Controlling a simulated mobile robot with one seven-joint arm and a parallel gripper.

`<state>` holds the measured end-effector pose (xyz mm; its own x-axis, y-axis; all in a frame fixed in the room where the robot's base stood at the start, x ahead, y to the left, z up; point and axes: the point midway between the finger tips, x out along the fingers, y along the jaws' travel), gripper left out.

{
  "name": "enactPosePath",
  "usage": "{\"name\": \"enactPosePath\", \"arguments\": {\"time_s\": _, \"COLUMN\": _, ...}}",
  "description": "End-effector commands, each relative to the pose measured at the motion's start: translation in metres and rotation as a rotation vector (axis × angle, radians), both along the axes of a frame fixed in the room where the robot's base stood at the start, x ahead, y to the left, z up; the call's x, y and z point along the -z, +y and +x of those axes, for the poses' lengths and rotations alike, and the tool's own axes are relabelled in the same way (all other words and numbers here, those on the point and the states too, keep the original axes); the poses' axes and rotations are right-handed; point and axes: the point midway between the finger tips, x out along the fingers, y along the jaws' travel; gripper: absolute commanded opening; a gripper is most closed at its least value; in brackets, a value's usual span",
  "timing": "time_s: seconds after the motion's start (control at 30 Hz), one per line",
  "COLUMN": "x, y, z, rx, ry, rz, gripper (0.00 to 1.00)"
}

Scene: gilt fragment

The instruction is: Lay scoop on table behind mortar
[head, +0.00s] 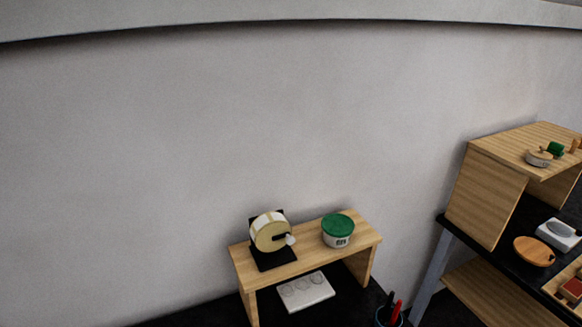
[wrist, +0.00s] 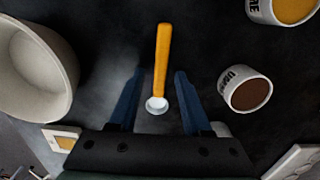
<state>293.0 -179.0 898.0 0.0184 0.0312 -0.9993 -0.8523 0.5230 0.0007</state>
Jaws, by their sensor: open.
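In the wrist view, the scoop (wrist: 162,62) has an orange-yellow handle pointing away from my gripper and a small pale round bowl at its near end. It appears to lie on the dark table top (wrist: 110,40). My gripper (wrist: 159,72) is open, with one blue finger on each side of the scoop and a visible gap to each. A large pale round vessel (wrist: 62,60), which looks like the mortar, stands at the left, partly cut off by the frame. Neither my gripper nor the scoop shows in the head view.
In the wrist view, a lettered cup with brown contents (wrist: 245,92) stands close right of my gripper, and another with yellow contents (wrist: 290,10) is at top right. The head view shows a wooden riser (head: 300,262) with a green-lidded tub (head: 338,230), and another riser (head: 485,195) at right.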

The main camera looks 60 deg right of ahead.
Motion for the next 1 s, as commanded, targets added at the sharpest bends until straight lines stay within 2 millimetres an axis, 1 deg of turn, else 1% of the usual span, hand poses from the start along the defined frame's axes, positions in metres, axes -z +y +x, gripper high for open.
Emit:
{"name": "enactPosePath", "arguments": {"time_s": 0.17, "x": -0.023, "y": -0.001, "z": 0.0, "rx": 0.0, "ry": -0.003, "rz": -0.003, "gripper": 0.48}}
{"name": "enactPosePath", "arguments": {"time_s": 0.4, "x": -0.072, "y": -0.003, "z": 0.0, "rx": 0.0, "ry": -0.005, "rz": -0.004, "gripper": 0.48}}
{"name": "enactPosePath", "arguments": {"time_s": 0.5, "x": -0.09, "y": -0.004, "z": -0.001, "rx": 0.001, "ry": -0.004, "rz": -0.003, "gripper": 0.48}}
{"name": "enactPosePath", "arguments": {"time_s": 0.6, "x": -0.105, "y": -0.004, "z": -0.001, "rx": 0.001, "ry": -0.003, "rz": -0.002, "gripper": 0.48}}
{"name": "enactPosePath", "arguments": {"time_s": 0.7, "x": -0.114, "y": -0.004, "z": -0.001, "rx": 0.0, "ry": -0.002, "rz": -0.001, "gripper": 0.48}}
{"name": "enactPosePath", "arguments": {"time_s": 0.8, "x": -0.119, "y": -0.004, "z": -0.002, "rx": 0.0, "ry": -0.002, "rz": -0.001, "gripper": 0.48}}
{"name": "enactPosePath", "arguments": {"time_s": 1.0, "x": -0.12, "y": -0.004, "z": -0.002, "rx": 0.0, "ry": 0.0, "rz": 0.0, "gripper": 0.48}}
